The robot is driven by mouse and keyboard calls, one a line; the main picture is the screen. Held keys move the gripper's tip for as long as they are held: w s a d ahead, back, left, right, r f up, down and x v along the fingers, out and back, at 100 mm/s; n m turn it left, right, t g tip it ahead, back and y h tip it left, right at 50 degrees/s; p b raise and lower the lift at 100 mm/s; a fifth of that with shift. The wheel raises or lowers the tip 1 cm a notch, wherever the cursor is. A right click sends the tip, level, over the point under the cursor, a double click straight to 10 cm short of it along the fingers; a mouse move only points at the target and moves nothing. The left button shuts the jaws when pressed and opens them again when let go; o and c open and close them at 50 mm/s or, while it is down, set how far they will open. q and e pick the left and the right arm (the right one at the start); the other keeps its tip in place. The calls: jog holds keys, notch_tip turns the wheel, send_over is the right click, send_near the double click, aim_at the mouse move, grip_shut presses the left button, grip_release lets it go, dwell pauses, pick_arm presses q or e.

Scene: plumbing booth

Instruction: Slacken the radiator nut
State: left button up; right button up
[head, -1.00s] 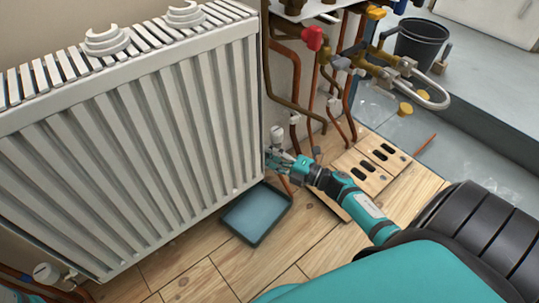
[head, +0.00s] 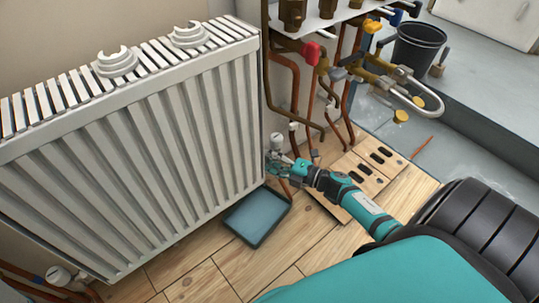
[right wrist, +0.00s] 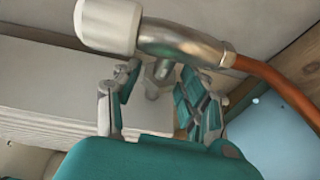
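The white radiator (head: 150,150) fills the left of the head view. At its lower right corner is a valve with a white cap (head: 277,140). In the right wrist view the white cap (right wrist: 108,25) tops a metal valve body (right wrist: 185,45), with a copper pipe leaving to the right. A short metal connection (right wrist: 157,78) runs from the body toward the radiator; the nut's outline there is hard to make out. My right gripper (head: 277,163) is at the valve. Its fingers (right wrist: 158,90) are apart, one on each side of the connection; contact cannot be told. My left gripper is out of view.
A blue tray (head: 257,216) lies on the wooden floor below the valve. Copper pipes and a red-handled valve (head: 311,53) stand behind. Wooden boards with slots (head: 362,172) lie right of the gripper. A black bucket (head: 420,46) stands at the back right.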

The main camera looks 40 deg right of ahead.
jog(key=shift+o, duration=0.9)
jog(key=v, duration=1.2)
